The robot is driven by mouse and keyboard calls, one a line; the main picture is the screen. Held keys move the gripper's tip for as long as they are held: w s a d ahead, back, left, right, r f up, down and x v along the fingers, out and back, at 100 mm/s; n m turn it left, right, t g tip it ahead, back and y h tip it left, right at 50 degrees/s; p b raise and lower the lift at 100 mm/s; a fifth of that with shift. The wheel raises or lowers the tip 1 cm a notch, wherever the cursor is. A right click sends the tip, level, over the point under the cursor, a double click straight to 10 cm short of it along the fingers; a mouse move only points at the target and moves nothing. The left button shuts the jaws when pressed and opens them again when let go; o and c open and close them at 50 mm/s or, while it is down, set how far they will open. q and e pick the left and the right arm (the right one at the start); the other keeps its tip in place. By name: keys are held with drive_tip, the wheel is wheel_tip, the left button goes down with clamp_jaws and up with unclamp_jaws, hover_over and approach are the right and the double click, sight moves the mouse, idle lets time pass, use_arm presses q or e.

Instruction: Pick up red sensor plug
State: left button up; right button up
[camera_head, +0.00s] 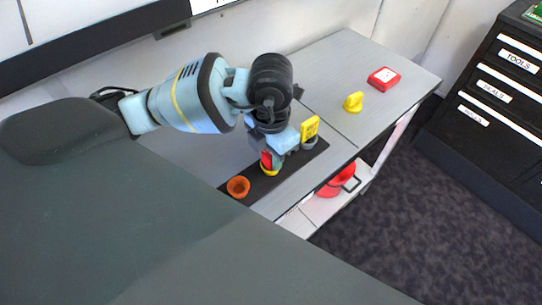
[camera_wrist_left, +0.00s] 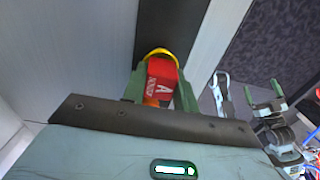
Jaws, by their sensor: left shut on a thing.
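The red sensor plug (camera_head: 266,160) is at the black strip on the grey bench in the head view. In the left wrist view the red plug (camera_wrist_left: 161,78) shows white lettering and sits between my green fingers. My left gripper (camera_head: 271,158) is shut on it. A yellow ring or cup (camera_head: 270,172) is right at the plug's lower end; I cannot tell whether the plug is still seated in it. My right gripper (camera_wrist_left: 264,95) shows at the right of the left wrist view, its fingers apart and empty.
An orange cup (camera_head: 238,187) stands left of the plug. A yellow tagged piece (camera_head: 310,128) stands close to its right. A yellow part (camera_head: 353,102) and a red box (camera_head: 383,78) are farther back. A red bucket (camera_head: 336,184) is on the lower shelf. A drawer cabinet (camera_head: 500,110) stands right.

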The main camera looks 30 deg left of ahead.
use_arm(q)
drive_tip(key=shift+r, duration=0.1)
drive_tip(key=shift+c, duration=0.3)
drive_tip(key=shift+r, duration=0.55)
wheel_tip(320, 180, up, 2)
drive_tip(key=shift+r, duration=0.1)
drive_tip(key=s+d, duration=0.2)
drive_tip(key=d, duration=0.5)
drive_tip(key=s+d+r, duration=0.1)
drive_tip(key=s+d, duration=0.2)
drive_tip(key=d, duration=0.5)
drive_tip(key=shift+r, duration=0.25)
drive_tip(key=shift+d, duration=0.1)
